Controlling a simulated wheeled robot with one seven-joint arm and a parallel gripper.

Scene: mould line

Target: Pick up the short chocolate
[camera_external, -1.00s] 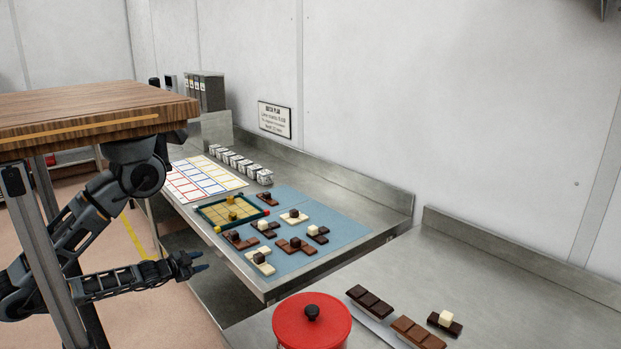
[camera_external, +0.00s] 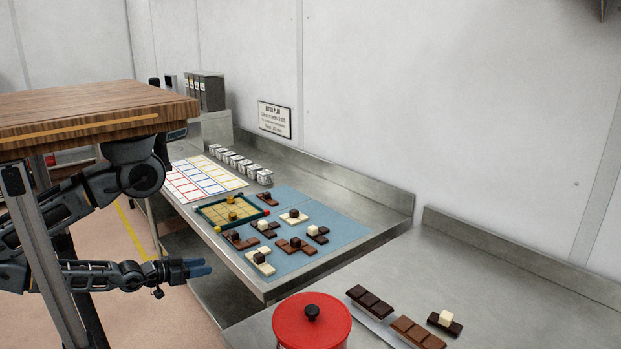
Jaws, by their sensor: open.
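Several chocolate pieces with small knobs lie on the blue mat (camera_external: 345,230) on the steel counter. A small brown piece (camera_external: 267,199) at the mat's back left looks the shortest. Other pieces include a dark one with a white knob (camera_external: 317,234), a brown one (camera_external: 296,246) and a white one with a dark knob (camera_external: 260,262). My gripper (camera_external: 203,268) is open and empty. It is in front of the counter's left edge, apart from all the chocolates. Its fingers point right and look blue-grey.
A framed yellow grid tray (camera_external: 231,211) sits at the mat's left. Behind it are a sheet with coloured rectangles (camera_external: 205,178) and a row of white cubes (camera_external: 264,177). A red lidded pot (camera_external: 311,324) and chocolate bars (camera_external: 369,301) stand on the nearer counter.

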